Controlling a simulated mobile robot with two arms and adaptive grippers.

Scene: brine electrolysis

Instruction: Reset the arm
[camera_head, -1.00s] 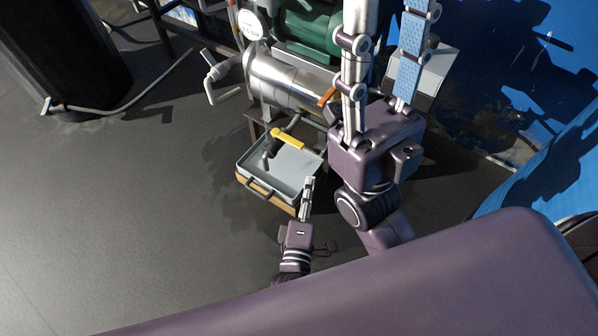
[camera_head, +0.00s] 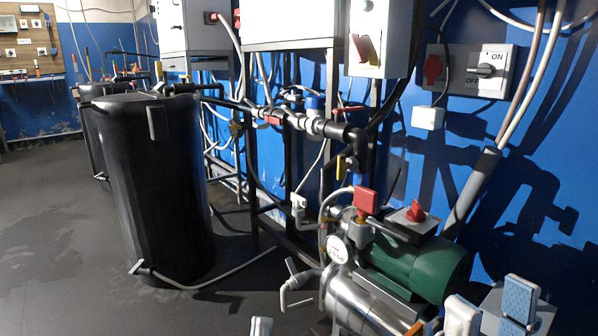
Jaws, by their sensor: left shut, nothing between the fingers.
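My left gripper (camera_head: 261,327) shows only as a small pale fingertip at the bottom edge, left of the pump. It is shut and empty; the rest of that arm is below the picture. My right gripper (camera_head: 490,308) is at the bottom right. Its two fingertips stand well apart, one pale and one with a blue pad, and I see nothing between them. The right arm behind them is out of view.
A green pump motor (camera_head: 420,262) and its silver cylinder (camera_head: 358,308) stand close left of my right gripper. A black tank (camera_head: 152,190) stands left, with a hose on the floor. Grey floor (camera_head: 50,235) at left is clear. Control boxes line the blue wall.

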